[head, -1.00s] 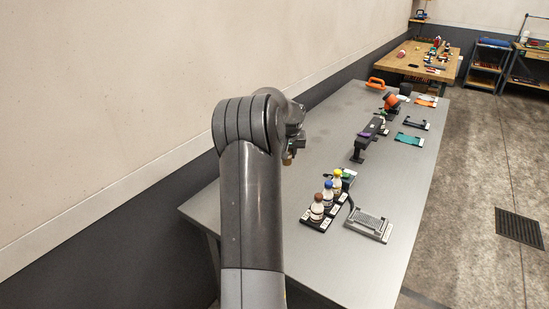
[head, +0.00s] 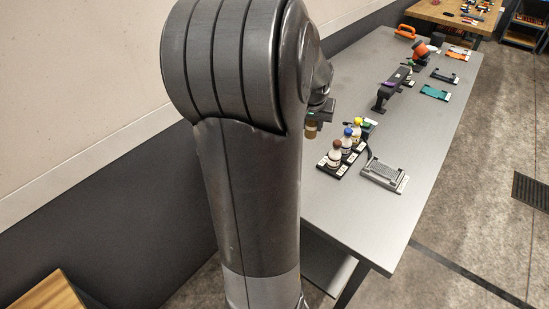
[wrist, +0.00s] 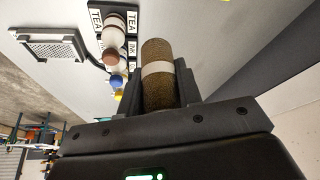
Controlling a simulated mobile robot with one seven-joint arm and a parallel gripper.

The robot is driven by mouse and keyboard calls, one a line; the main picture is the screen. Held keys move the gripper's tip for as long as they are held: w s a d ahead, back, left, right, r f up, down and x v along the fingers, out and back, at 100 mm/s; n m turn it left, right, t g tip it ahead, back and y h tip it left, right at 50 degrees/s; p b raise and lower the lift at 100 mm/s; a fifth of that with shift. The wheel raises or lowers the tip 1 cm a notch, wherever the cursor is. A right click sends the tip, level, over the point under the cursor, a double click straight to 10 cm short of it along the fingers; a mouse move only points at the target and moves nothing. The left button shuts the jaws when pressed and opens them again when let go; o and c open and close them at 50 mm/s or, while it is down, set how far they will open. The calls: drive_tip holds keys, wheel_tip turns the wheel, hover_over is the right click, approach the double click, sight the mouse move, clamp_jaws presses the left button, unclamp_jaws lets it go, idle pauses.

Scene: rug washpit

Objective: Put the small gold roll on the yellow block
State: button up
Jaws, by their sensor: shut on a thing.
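My gripper (wrist: 160,92) is shut on the small gold roll (wrist: 158,52), a brown-gold cylinder with a pale band around its middle. In the head view my gripper (head: 320,112) is partly behind my arm, over the left side of the grey table, and the roll (head: 311,129) shows below it. I cannot make out the yellow block in the head view. A tiny yellow patch (wrist: 226,1) shows at the top edge of the wrist view; I cannot tell what it is.
Several bottles with coloured caps (head: 336,154) stand in a labelled rack on the grey table (head: 350,215), beside a grated tray (head: 384,175). A dark stand (head: 393,88) is farther back. The table's near end is clear. A wooden surface (head: 48,291) shows at lower left.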

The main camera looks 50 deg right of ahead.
drive_tip(key=shift+s+a+f, duration=0.2)
drive_tip(key=shift+s+a, duration=0.05)
drive_tip(key=shift+a, duration=0.25)
drive_tip(key=shift+s+a+f, duration=0.2)
drive_tip(key=shift+s+a, duration=0.05)
drive_tip(key=shift+a, duration=0.25)
drive_tip(key=w+f, duration=0.2)
drive_tip(key=w, duration=0.1)
drive_tip(key=w+a+f, duration=0.1)
drive_tip(key=w+f, duration=0.1)
drive_tip(key=w, duration=0.2)
drive_tip(key=w+a+f, duration=0.1)
drive_tip(key=w+f, duration=0.1)
drive_tip(key=w, duration=0.2)
drive_tip(key=shift+a+f, duration=0.1)
drive_tip(key=shift+f, duration=0.3)
drive_tip(key=shift+w+f, duration=0.1)
drive_tip(key=shift+f, duration=2)
drive_tip(key=shift+f, duration=0.1)
drive_tip(key=o, duration=1)
drive_tip(key=shift+c, duration=0.2)
drive_tip(key=v, duration=1.2)
drive_tip(key=shift+w+a, duration=0.1)
drive_tip(key=shift+a, duration=0.1)
